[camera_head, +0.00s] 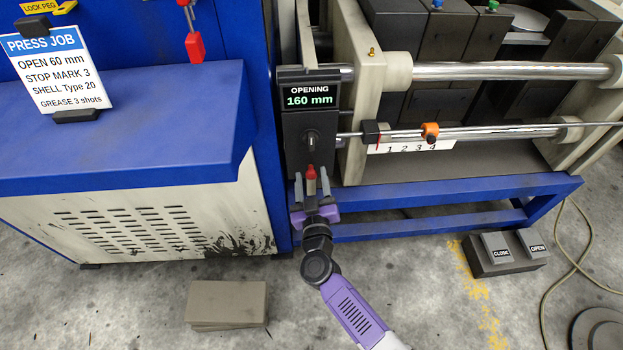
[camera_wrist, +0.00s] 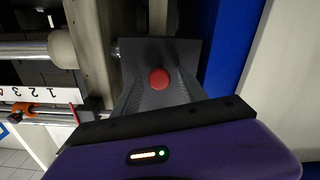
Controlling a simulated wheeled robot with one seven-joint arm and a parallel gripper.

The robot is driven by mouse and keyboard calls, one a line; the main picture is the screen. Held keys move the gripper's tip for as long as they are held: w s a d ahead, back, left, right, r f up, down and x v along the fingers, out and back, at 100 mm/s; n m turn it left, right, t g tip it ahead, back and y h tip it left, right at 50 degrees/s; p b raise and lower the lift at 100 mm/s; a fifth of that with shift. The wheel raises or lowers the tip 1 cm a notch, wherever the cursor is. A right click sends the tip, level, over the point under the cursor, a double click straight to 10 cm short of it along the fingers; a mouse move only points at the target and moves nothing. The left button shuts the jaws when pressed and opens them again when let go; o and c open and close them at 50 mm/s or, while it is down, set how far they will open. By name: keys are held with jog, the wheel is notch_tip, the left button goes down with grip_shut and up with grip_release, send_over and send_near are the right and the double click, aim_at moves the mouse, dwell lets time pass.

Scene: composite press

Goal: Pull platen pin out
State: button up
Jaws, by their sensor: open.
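The platen pin, seen as a red knob (camera_head: 311,173), stands out low on the front of the dark panel (camera_head: 296,150) at the end of the press. In the wrist view its round red head (camera_wrist: 159,79) faces the camera. My gripper (camera_head: 312,179) is open, with one grey finger on each side of the red knob. In the wrist view the fingers reach up on both sides of the head; I cannot tell whether either touches it. The pin's shaft is hidden.
A display (camera_head: 310,95) above the pin reads OPENING 160 mm. A card (camera_head: 57,68) on the blue cabinet lists OPEN 60 mm and STOP MARK 3. An orange stop (camera_head: 430,131) sits on a rod above the numbered scale. CLOSE and OPEN pedals (camera_head: 497,262) stand on the floor, right.

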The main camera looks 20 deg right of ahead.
grip_shut()
dwell(1.3)
